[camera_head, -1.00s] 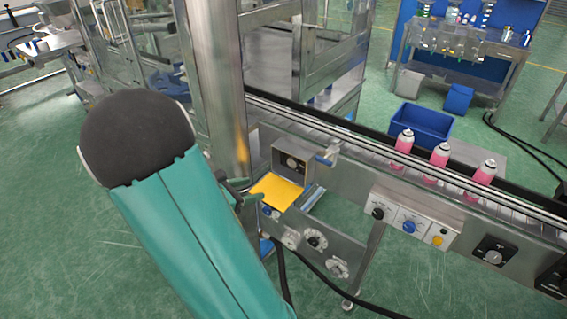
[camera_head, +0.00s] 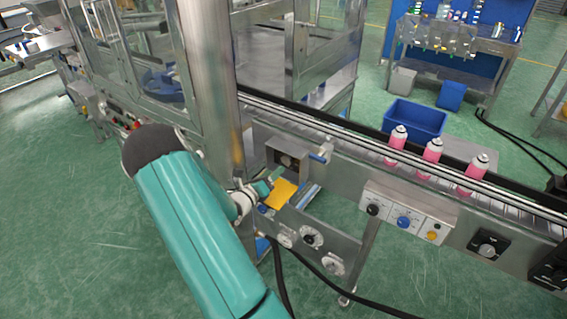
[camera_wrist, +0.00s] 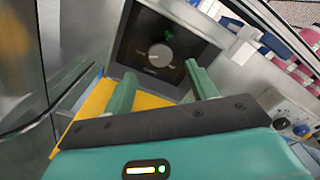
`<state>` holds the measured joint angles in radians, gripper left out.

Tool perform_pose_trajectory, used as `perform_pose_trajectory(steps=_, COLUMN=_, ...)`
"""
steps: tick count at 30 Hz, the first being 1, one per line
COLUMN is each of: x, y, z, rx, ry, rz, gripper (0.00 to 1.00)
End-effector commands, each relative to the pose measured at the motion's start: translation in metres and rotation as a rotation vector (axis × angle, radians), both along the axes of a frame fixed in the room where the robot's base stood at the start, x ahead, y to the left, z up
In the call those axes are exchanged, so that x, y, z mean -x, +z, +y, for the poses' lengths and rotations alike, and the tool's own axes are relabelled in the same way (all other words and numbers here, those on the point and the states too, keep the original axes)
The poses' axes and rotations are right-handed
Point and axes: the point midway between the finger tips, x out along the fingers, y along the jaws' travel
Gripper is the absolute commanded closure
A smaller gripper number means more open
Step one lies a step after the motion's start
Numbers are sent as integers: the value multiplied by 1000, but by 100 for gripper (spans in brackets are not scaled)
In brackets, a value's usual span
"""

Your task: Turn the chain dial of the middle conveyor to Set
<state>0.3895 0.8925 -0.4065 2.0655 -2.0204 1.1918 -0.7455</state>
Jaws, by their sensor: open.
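A round grey dial (camera_wrist: 160,55) sits on a black panel (camera_wrist: 135,42) in the wrist view, with a green mark above it and small labels around it that I cannot read. It appears to be the dial on the steel box (camera_head: 305,166) beside the conveyor (camera_head: 345,168) in the head view. Which setting it points to is unclear. My gripper (camera_wrist: 160,78) is open and empty; its two green fingers point toward the panel, below the dial in the wrist view and apart from it. In the head view my gripper (camera_head: 272,180) is just in front of the box.
A yellow plate (camera_head: 283,193) lies under the box. A steel post (camera_head: 211,90) stands close left of my gripper. More knobs (camera_head: 311,237) are below; a control box (camera_head: 403,222) is to the right. Pink cans (camera_head: 430,157) stand on the conveyor.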

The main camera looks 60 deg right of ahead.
Motion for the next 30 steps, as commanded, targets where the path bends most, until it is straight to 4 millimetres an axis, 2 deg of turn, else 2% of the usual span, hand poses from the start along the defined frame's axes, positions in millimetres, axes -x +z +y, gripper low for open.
perform_pose_trajectory(steps=3, x=5, y=0, z=-25, rx=1, ry=-4, rz=-1, gripper=43)
perform_pose_trajectory(steps=10, x=10, y=0, z=-61, rx=1, ry=-2, rz=-1, gripper=43)
perform_pose_trajectory(steps=15, x=12, y=0, z=-71, rx=0, ry=-1, rz=-1, gripper=43)
perform_pose_trajectory(steps=22, x=11, y=0, z=-71, rx=-1, ry=-1, rz=0, gripper=43)
perform_pose_trajectory(steps=23, x=11, y=0, z=-71, rx=-1, ry=-1, rz=0, gripper=45)
perform_pose_trajectory(steps=27, x=11, y=0, z=-71, rx=-1, ry=-1, rz=0, gripper=72)
perform_pose_trajectory(steps=30, x=11, y=0, z=-71, rx=-1, ry=-1, rz=0, gripper=87)
